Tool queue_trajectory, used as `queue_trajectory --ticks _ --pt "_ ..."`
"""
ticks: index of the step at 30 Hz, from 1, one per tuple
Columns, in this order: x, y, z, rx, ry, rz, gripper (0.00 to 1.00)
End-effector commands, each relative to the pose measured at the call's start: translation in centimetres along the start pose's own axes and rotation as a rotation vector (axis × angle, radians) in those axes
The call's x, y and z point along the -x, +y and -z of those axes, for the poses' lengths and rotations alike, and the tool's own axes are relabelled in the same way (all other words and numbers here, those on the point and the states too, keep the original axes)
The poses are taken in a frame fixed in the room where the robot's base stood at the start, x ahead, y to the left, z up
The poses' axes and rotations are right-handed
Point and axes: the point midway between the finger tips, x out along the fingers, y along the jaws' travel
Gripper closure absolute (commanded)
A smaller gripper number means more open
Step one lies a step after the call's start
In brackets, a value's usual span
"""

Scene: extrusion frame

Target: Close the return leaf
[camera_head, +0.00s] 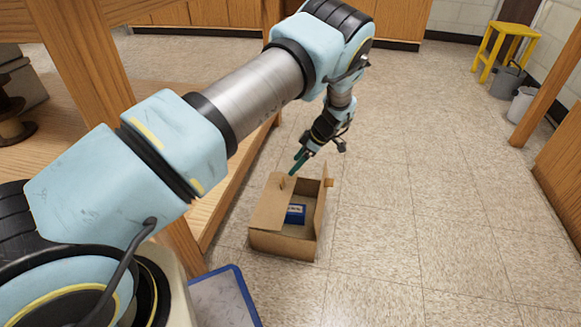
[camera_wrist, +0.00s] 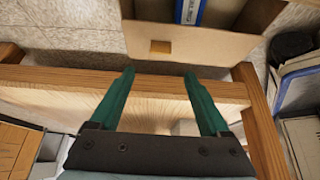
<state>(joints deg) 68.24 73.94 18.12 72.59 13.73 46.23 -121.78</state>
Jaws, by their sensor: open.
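A cardboard box (camera_head: 284,246) stands on the floor with its top partly open. One flap (camera_head: 271,203) slants over its left side, and another flap (camera_head: 321,205) stands up on the right. I cannot tell which one is the return leaf. A blue item (camera_head: 295,213) lies inside; it also shows in the wrist view (camera_wrist: 190,10). My gripper (camera_head: 298,163) is above the far end of the box, its teal fingers apart and empty.
A wooden bench frame (camera_head: 225,190) stands close on the left of the box, and its rail (camera_wrist: 60,77) crosses the wrist view. A blue-edged tray (camera_head: 225,298) is at the bottom. The floor to the right is clear. A yellow stool (camera_head: 507,45) stands far off.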

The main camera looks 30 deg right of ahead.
Motion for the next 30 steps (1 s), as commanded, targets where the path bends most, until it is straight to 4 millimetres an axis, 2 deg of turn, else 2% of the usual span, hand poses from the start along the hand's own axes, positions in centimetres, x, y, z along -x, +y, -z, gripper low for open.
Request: queue_trajectory --ticks 3,12,17,20,30 --pt "0.9 0.0 0.0 -0.001 0.000 0.000 0.20" --pt "1.0 0.0 0.0 0.000 0.000 0.001 0.20" --pt "1.0 -0.1 0.3 -0.033 -0.016 0.010 0.38" --pt "0.9 -0.3 1.0 -0.126 -0.057 0.027 0.49" --pt "0.8 -1.1 4.1 -0.677 -0.314 -0.010 0.88"
